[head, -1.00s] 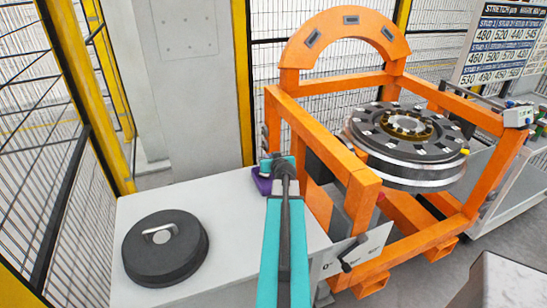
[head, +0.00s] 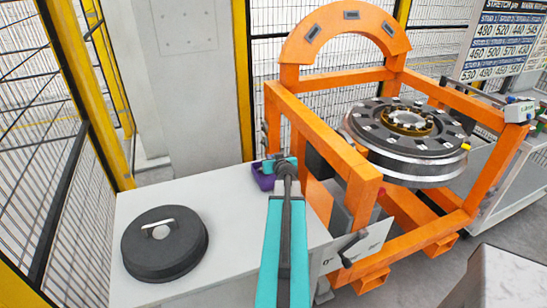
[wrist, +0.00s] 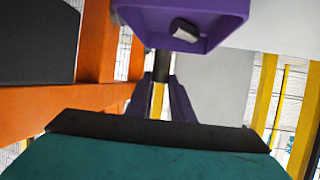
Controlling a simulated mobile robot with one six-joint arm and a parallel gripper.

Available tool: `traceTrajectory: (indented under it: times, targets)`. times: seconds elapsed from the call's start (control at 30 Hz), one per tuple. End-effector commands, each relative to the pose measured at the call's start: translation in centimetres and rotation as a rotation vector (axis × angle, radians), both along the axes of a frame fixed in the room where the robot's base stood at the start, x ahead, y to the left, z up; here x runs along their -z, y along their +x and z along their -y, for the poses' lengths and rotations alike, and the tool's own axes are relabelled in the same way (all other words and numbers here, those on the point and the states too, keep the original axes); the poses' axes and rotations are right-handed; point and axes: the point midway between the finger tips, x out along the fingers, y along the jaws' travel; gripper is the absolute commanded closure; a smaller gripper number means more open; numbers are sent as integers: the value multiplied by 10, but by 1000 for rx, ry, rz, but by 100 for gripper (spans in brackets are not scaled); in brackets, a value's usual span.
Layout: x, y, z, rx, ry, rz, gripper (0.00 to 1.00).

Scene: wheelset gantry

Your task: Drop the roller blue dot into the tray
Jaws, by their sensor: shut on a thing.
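The purple tray (head: 262,181) sits on the white table, near the orange frame. It also shows at the top of the wrist view (wrist: 222,30), with a small grey piece (wrist: 184,30) inside it. My gripper (wrist: 163,82) is shut on a short dark cylinder, the roller (wrist: 162,65), which stands upright between the purple fingers. The roller appears close to the tray's edge in the wrist view; I cannot tell its height over the tray. No blue dot shows on it. In the head view my wrist partly covers the tray and hides the fingers.
A black round cover (head: 165,245) with a handle lies on the left of the white table (head: 225,215). The orange gantry (head: 365,180) with a wheelset (head: 410,140) stands close on the right. Mesh fencing and yellow posts stand behind. The table's middle is clear.

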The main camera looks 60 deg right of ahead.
Motion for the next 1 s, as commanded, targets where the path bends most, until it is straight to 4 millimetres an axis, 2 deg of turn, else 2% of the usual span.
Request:
traceTrajectory:
  times: [0.1,0.3,0.77,0.8,0.9,1.0]
  targets:
    - [14,0,0,1,1,1,100]
    - [28,0,0,0,1,1,100]
    - [33,-1,1,3,0,1,100]
    - [33,-1,1,3,0,1,76]
    - [33,-1,1,3,1,1,59]
    - [33,-1,1,3,1,1,57]
